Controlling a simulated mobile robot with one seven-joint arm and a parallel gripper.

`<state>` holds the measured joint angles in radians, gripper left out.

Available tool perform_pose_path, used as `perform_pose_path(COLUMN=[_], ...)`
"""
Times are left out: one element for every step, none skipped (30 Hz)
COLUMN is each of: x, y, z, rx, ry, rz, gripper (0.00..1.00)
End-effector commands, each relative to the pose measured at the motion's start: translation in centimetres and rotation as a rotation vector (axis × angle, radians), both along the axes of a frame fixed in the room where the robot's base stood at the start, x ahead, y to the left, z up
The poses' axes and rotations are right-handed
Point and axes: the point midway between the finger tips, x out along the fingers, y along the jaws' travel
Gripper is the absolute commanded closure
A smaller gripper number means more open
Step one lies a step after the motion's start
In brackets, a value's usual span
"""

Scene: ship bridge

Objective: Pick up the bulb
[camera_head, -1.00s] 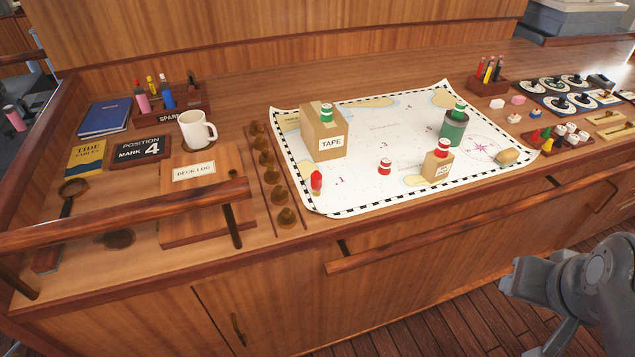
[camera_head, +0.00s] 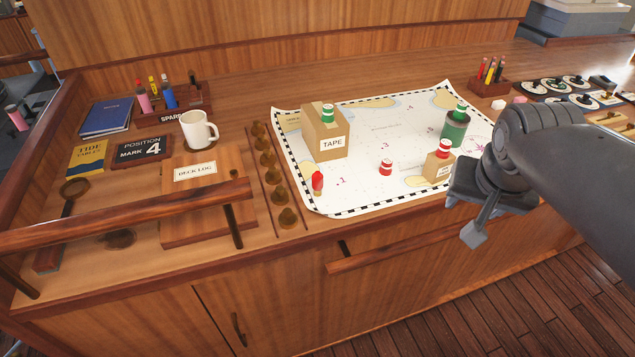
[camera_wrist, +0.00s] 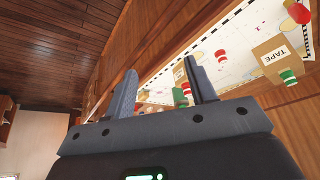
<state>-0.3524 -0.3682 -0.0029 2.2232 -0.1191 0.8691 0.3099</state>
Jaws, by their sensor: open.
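The bulb (camera_head: 317,182), red with a gold-coloured base, stands near the front left corner of the white chart (camera_head: 350,197). My arm hides the right part of the chart.
A TAPE box (camera_head: 324,137) topped by a green-and-white roll stands behind the bulb. A red-and-white roll (camera_head: 386,167), a small box (camera_head: 437,170) and a green cylinder (camera_head: 454,130) stand rightward. Brass pieces (camera_head: 278,196) line the left. A wooden rail (camera_head: 400,251) runs along the front.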

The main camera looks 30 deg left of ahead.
Motion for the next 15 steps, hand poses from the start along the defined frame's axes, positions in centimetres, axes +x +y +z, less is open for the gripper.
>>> perform_pose_path(x=[1.2, 1.8, 2.5, 3.1, 3.6, 4.1, 4.5, 4.9, 5.2, 5.4, 5.6, 5.7, 5.8, 5.7, 5.6], y=[2.2, 3.4, 5.1, 6.4, 7.7, 9.6, 11.0, 12.5, 14.5, 16.0, 17.5, 19.5, 20.9, 22.3, 24.0], z=[-0.2, -0.4, -0.5, -0.7, -0.8, -1.2, -1.4, -1.7, -2.1, -2.5, -2.9, -3.4, -3.8, -4.2, -4.7], rx=[-0.004, -0.004, -0.006, -0.008, -0.008, -0.009, -0.011, -0.011, -0.012, -0.014, -0.015, -0.017, -0.018, -0.019, -0.02], ry=[0.01, 0.014, 0.018, 0.021, 0.024, 0.026, 0.028, 0.03, 0.032, 0.033, 0.034, 0.036, 0.036, 0.036, 0.037], rz=[0.023, 0.03, 0.04, 0.048, 0.057, 0.068, 0.076, 0.084, 0.094, 0.103, 0.111, 0.121, 0.128, 0.135, 0.144], gripper=[0.49, 0.49, 0.49, 0.49, 0.49, 0.49, 0.49, 0.49, 0.49, 0.49, 0.49, 0.49, 0.49, 0.49, 0.49])
